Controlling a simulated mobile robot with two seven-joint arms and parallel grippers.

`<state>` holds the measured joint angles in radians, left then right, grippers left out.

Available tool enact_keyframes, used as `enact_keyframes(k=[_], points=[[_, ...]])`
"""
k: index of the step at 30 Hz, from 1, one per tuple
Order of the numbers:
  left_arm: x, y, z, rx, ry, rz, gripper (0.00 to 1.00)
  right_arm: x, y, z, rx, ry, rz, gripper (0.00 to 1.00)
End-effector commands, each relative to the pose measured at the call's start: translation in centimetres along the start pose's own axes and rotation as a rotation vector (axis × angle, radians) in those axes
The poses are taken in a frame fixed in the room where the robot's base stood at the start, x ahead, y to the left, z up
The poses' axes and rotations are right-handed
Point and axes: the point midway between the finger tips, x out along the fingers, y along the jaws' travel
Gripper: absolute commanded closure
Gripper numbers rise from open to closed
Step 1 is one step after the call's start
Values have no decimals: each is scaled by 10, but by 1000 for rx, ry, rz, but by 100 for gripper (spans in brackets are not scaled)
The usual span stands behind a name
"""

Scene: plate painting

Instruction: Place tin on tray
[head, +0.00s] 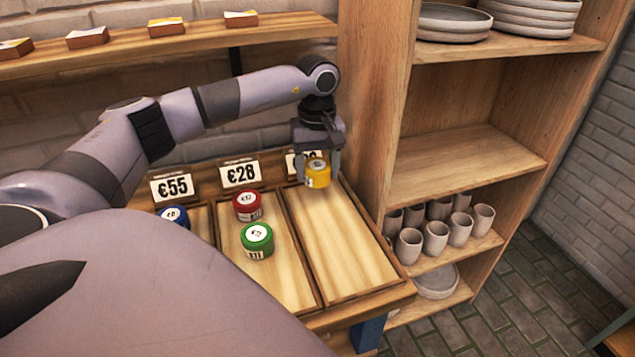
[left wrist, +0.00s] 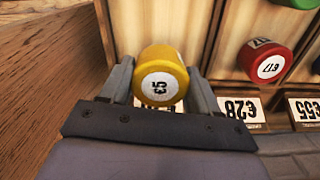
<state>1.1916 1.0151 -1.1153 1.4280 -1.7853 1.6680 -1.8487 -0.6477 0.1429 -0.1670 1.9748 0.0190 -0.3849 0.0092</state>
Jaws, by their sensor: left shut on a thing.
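A yellow tin (head: 318,174) with a white label is held between the fingers of my left gripper (head: 318,165). The yellow tin also shows in the left wrist view (left wrist: 161,76), with a finger on each side. It is over the back end of the empty right-hand tray compartment (head: 345,250), in front of a partly hidden price card (head: 292,162). I cannot tell whether the tin touches the tray. A red tin (head: 247,206) and a green tin (head: 257,240) stand in the middle compartment. A blue tin (head: 175,216) is partly hidden in the left one. My right gripper is not in view.
A wooden shelf unit (head: 470,155) stands close to the right of the tray, with plates (head: 455,22) above and several cups (head: 436,238) below. Price cards (head: 240,174) stand behind the compartments. A wall shelf (head: 190,43) runs behind my arm.

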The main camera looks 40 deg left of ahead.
Motion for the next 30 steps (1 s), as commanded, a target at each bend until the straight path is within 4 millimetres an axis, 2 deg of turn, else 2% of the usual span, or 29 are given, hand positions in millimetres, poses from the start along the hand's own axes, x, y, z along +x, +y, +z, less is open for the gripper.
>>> enact_keyframes(k=[5,11,22,23,24,25,30], points=[[14,0,0,1,-1,-1,78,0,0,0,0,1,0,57],[43,0,1,2,-2,-1,78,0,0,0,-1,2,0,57],[49,0,0,1,0,1,78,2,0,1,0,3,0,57],[49,0,0,1,0,0,36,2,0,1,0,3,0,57],[48,0,0,1,0,1,22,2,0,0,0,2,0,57],[48,0,0,1,0,0,14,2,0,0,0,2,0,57],[48,0,0,1,-1,0,14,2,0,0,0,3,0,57]])
